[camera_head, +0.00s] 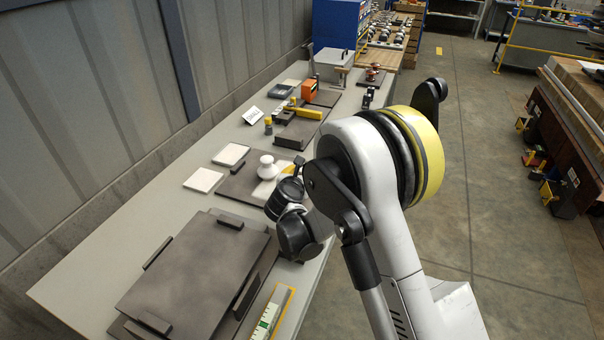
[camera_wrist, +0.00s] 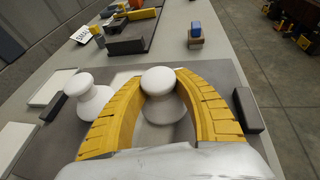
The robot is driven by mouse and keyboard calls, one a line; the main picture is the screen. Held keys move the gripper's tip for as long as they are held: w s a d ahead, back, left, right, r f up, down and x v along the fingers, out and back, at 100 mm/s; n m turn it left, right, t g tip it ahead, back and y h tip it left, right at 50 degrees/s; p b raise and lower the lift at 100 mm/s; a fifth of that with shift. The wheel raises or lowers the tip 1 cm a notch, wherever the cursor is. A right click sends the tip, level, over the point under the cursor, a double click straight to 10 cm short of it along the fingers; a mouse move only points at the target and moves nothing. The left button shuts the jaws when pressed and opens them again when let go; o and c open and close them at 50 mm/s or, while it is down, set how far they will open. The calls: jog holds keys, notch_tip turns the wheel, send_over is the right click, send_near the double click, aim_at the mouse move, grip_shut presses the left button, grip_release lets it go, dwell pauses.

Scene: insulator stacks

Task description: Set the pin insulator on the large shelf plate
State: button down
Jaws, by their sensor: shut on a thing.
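My gripper (camera_wrist: 162,84) has its two curved yellow fingers closed around a white pin insulator (camera_wrist: 163,106) with a rounded head. In the head view the wrist mostly hides this insulator. A second white insulator (camera_wrist: 88,97) stands upright to the left of the fingers; it also shows in the head view (camera_head: 267,168). Both are over a dark grey plate (camera_head: 236,186) with small dark edge blocks. I cannot tell whether the held insulator touches that plate. A large dark raised plate (camera_head: 195,265), likely the large shelf plate, lies nearer with dark blocks along its edges.
Two white tiles (camera_head: 231,155) lie left of the smaller plate. Beyond are a small sign (camera_head: 254,116), a yellow bar (camera_head: 305,113) and an orange box (camera_head: 310,90). A green and white strip (camera_head: 266,318) lies at the near right edge. The large plate's top is bare.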

jog(key=shift+f, duration=0.1)
jog(key=c, duration=1)
grip_release()
